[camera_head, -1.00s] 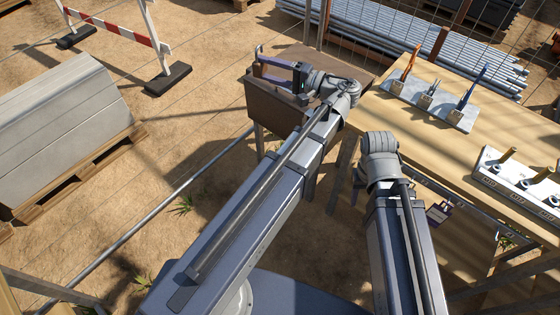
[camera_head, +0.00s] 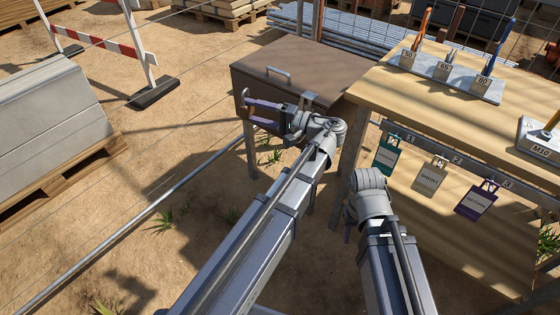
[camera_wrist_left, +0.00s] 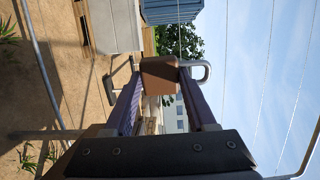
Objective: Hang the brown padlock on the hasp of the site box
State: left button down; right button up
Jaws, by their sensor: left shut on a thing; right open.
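The site box (camera_head: 325,72) is a brown box on legs, with a bar handle on its lid. A grey metal tab (camera_head: 310,97) at the lid's front edge looks like its hasp. My left gripper (camera_head: 249,108) is in front of the box, left of the tab. In the left wrist view it is shut on the brown padlock (camera_wrist_left: 160,76), whose silver shackle (camera_wrist_left: 206,71) points right, toward the sky side. The padlock is apart from the tab. My right gripper (camera_head: 346,216) is low beside the workbench; its fingers are mostly hidden behind its wrist.
A wooden workbench (camera_head: 440,105) adjoins the box on the right, with a rack of tools on it and several tags hanging from its front rail. A concrete stack (camera_head: 50,115) on a pallet and a striped barrier (camera_head: 100,40) stand left. Sandy ground between is open.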

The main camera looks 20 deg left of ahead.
pick_arm(q)
notch_tip(320, 180, down, 11)
jog(key=b, duration=0.9)
jog(key=w+a+f+m+t+h+b, duration=0.25)
jog(key=w+f+m+t+h, duration=0.2)
jog(key=w+t, duration=0.25)
jog(key=w+a+f+m+t+h+b, duration=0.2)
jog(key=w+f+m+t+h+b, duration=0.15)
jog(key=w+m+t, duration=0.35)
jog(key=d+f+m+t+h+b, duration=0.1)
jog(key=d+f+m+h+b, duration=0.4)
jog(key=m+h, duration=0.4)
jog(key=shift+s+d+m+t+h+b, duration=0.35)
jog(key=shift+d+h+b, duration=0.65)
jog(key=shift+h, duration=2.6)
pick_arm(e)
notch_tip(320, 180, down, 24)
pick_arm(q)
jog(key=shift+x, duration=2.55)
jog(key=shift+w+d, duration=0.15)
jog(key=shift+w, duration=0.2)
